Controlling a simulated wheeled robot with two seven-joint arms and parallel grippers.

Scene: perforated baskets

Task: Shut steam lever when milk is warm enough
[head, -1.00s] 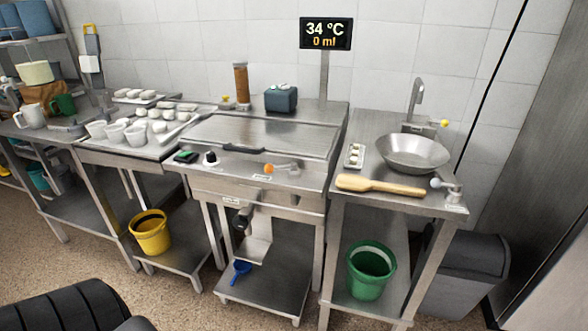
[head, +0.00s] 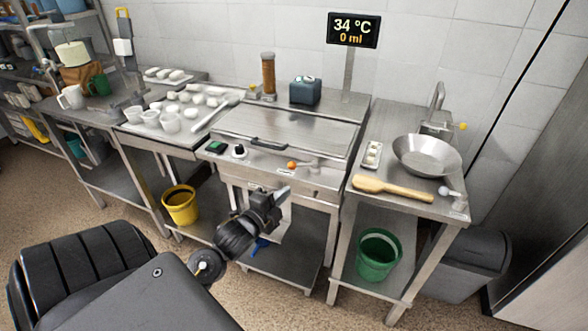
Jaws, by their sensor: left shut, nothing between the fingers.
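A lever with an orange knob (head: 291,165) sits on the front panel of the steel griddle unit (head: 290,129), its arm lying roughly sideways. A second lever with a grey knob (head: 443,190) stands at the front right of the side table. I cannot tell which is the steam lever. A display (head: 353,30) on a post reads 34 °C and 0 ml. My left gripper (head: 284,191) is shut and empty, in front of the griddle unit and below the orange knob in the picture, apparently apart from it. I cannot make out any milk. My right gripper is not in view.
A wooden paddle (head: 392,188) and a metal bowl (head: 428,154) lie on the right table. A green bucket (head: 378,254) stands on its lower shelf. A yellow bucket (head: 180,205) is at the left. White cups (head: 151,118) stand on the left counter.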

